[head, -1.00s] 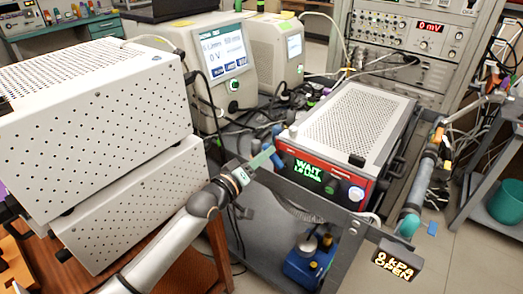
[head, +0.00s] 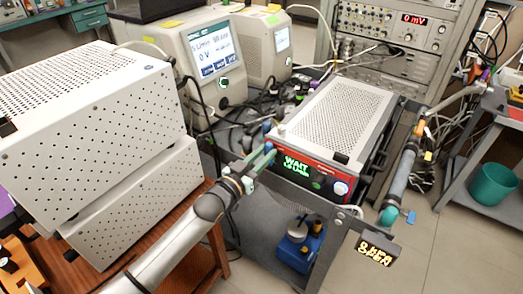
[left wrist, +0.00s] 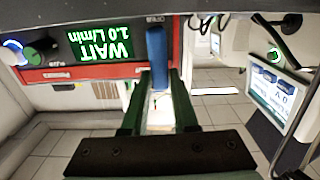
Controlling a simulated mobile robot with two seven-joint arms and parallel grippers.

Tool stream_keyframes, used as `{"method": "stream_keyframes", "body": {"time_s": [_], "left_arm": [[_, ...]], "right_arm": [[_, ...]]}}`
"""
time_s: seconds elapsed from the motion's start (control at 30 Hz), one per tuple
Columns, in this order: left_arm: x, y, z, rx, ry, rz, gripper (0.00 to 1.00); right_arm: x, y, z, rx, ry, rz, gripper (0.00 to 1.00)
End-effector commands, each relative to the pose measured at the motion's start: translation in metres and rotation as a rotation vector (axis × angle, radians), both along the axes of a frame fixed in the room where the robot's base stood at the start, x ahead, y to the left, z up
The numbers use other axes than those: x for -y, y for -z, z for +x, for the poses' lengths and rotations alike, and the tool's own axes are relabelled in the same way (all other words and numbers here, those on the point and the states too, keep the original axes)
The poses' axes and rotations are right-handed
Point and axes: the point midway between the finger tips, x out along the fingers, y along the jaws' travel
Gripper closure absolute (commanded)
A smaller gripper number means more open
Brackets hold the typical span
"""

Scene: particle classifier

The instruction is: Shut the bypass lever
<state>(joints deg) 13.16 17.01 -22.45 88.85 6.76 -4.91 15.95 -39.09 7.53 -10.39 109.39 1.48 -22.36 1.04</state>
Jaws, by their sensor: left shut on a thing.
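The blue bypass lever (left wrist: 156,58) stands at the edge of the red-framed front panel (left wrist: 95,72) in the left wrist view. My left gripper (left wrist: 159,78) is shut on it, with one green finger on each side. In the head view my left gripper (head: 268,153) is at the left front corner of the red-and-grey box (head: 325,115), where the fingers hide most of the lever. The box display reads WAIT, 1.0 L/min.
Perforated white cases (head: 95,120) stand at the left on a wooden table. A blue device (head: 297,250) sits on the shelf below. Loose cables lie behind the box.

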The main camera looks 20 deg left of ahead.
Motion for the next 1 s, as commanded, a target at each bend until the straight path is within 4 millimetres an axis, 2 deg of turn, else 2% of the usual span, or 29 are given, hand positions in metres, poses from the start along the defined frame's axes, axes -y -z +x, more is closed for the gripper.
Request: {"method": "stream_keyframes", "body": {"time_s": [0.63, 0.67, 0.9, 1.0], "left_arm": [[0.0025, 0.0004, -0.0011, 0.02, 0.0, 0.055, 1.0], [0.0025, 0.0004, -0.0011, 0.02, 0.0, 0.055, 0.72], [0.0025, 0.0002, -0.0011, 0.019, 0.0, 0.052, 0.45], [0.0024, 0.0002, -0.001, 0.018, 0.0, 0.051, 0.43]], "right_arm": [[-0.0017, -0.005, 0.0018, 0.004, -0.002, 0.003, 0.36], [-0.0019, -0.0051, 0.0019, 0.004, -0.002, 0.003, 0.36], [-0.0021, -0.0054, 0.002, 0.004, -0.003, 0.003, 0.36], [-0.0021, -0.0054, 0.0021, 0.004, -0.003, 0.004, 0.36]]}}
